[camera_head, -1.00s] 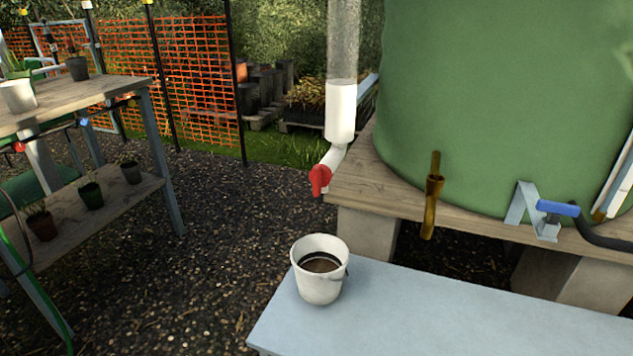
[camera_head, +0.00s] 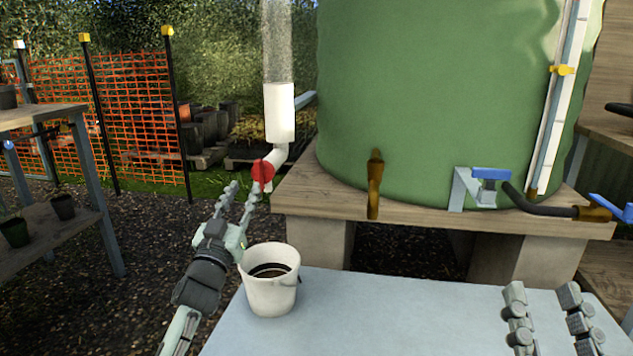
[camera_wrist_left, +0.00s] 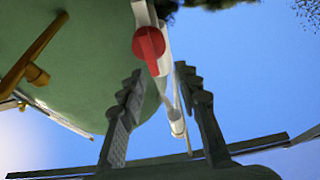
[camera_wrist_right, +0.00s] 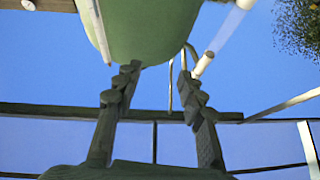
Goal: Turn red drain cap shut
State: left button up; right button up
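The red drain cap (camera_head: 262,174) sits on the end of the white angled pipe below a clear and white vertical tube (camera_head: 279,112). My left gripper (camera_head: 240,196) is open just below and in front of the cap, its fingers pointing up toward it. In the left wrist view the red cap (camera_wrist_left: 149,43) lies beyond the two open fingertips (camera_wrist_left: 157,74), not between them. My right gripper (camera_head: 543,292) is open and empty at the lower right, over the blue-grey bench; its open fingers also show in the right wrist view (camera_wrist_right: 158,74).
A white bucket (camera_head: 271,296) with dark contents stands on the blue-grey bench (camera_head: 400,310), close to my left gripper. A green tank (camera_head: 430,90) with a brass tap (camera_head: 375,188) stands on a wooden platform (camera_head: 300,196). A blue-handled valve (camera_head: 490,174) is further right.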

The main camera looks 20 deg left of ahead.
aim_at(256, 169)
pick_arm(q)
jog(key=shift+w+d+r+t+h, duration=0.4)
jog(key=shift+w+d+r, duration=0.15)
jog(key=shift+r, duration=0.25)
jog(key=x, duration=0.7)
jog(key=shift+w+a+f, duration=0.1)
jog(key=shift+a, duration=0.1)
pick_arm(e)
jog(key=shift+s+d+r+t, duration=0.25)
jog(key=shift+s+r+t, duration=0.15)
jog(key=shift+r, duration=0.1)
jog(key=shift+s+d+r+t, duration=0.25)
jog(key=shift+s+r+t, duration=0.05)
jog(key=shift+s+r, duration=0.15)
pick_arm(q)
grip_shut()
